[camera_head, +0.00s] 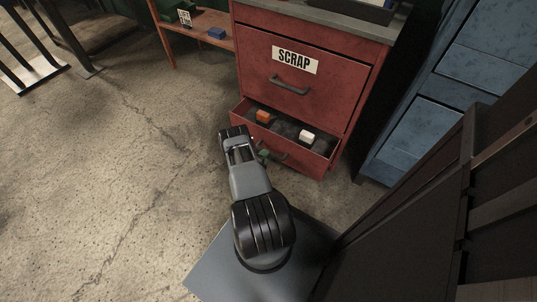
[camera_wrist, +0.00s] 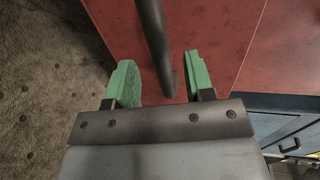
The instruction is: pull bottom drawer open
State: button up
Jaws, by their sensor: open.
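The bottom drawer (camera_head: 306,165) of the red cabinet (camera_head: 262,52) stands partly open. Its inside shows, with an orange block (camera_head: 264,116) and a white block (camera_head: 306,136) among dark contents. My gripper (camera_head: 264,155) is at the drawer's front, beside its dark handle (camera_head: 278,154). In the wrist view, my gripper (camera_wrist: 158,75) is open, with a green finger on each side of the dark handle bar (camera_wrist: 153,35). The bar lies between the fingers, and I see a gap on both sides. The red drawer front (camera_wrist: 225,45) is behind it.
The upper drawer (camera_head: 325,90), labelled SCRAP, is shut. A blue cabinet (camera_head: 440,95) stands to the right and an orange shelf (camera_head: 200,42) to the left. The concrete floor (camera_head: 110,190) at left is clear.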

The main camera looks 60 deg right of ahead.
jog(key=shift+b+x, duration=0.55)
jog(key=shift+x, duration=1.75)
grip_shut()
